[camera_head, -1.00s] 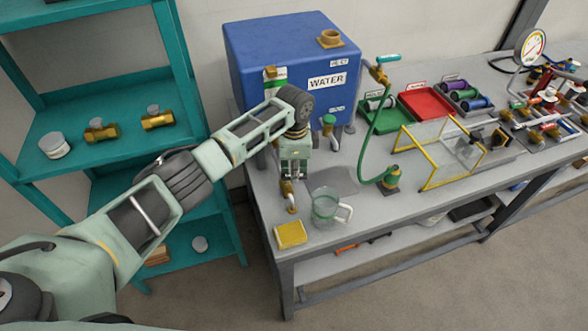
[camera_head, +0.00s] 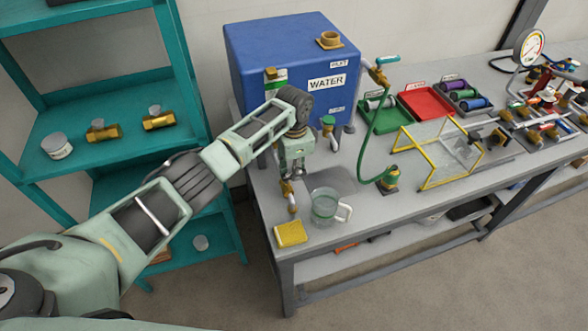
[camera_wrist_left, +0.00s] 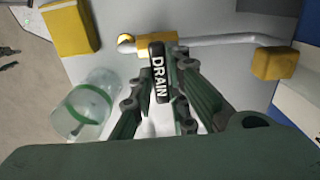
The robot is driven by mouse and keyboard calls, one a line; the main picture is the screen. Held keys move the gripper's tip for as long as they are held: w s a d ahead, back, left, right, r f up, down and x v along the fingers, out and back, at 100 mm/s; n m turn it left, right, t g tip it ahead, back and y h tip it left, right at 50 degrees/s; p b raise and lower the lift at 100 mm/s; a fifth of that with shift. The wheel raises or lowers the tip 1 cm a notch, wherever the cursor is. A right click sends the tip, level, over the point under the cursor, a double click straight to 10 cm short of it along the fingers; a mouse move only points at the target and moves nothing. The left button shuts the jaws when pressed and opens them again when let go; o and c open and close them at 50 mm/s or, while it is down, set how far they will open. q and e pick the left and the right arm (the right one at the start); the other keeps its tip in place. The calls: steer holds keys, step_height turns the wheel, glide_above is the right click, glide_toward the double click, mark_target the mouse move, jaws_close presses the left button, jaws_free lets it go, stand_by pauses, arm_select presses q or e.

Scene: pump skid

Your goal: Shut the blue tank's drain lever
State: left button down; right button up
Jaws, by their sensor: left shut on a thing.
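The blue tank (camera_head: 265,50), labelled WATER, stands at the back left of the bench. Its drain pipe ends in a brass outlet (camera_head: 291,203) near the front edge. My left gripper (camera_head: 294,176) is over this pipe. In the left wrist view the black lever labelled DRAIN (camera_wrist_left: 159,74) is between the fingers of the left gripper (camera_wrist_left: 160,100), which is shut on it. The lever lies across the line of the pipe (camera_wrist_left: 220,39) in that view. In the head view the lever is hidden by the gripper. My right gripper is not in view.
A clear jug (camera_head: 325,209) stands just right of the outlet, and a yellow sponge (camera_head: 290,234) lies in front of it. A green hose (camera_head: 368,140) and a yellow-framed clear guard (camera_head: 440,150) are farther right. A teal shelf (camera_head: 65,165) stands left.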

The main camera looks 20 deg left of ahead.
arm_select(q)
steer(key=c, duration=1.7)
jaws_free()
step_height(320, 180, up, 12)
steer(key=shift+r, duration=0.1)
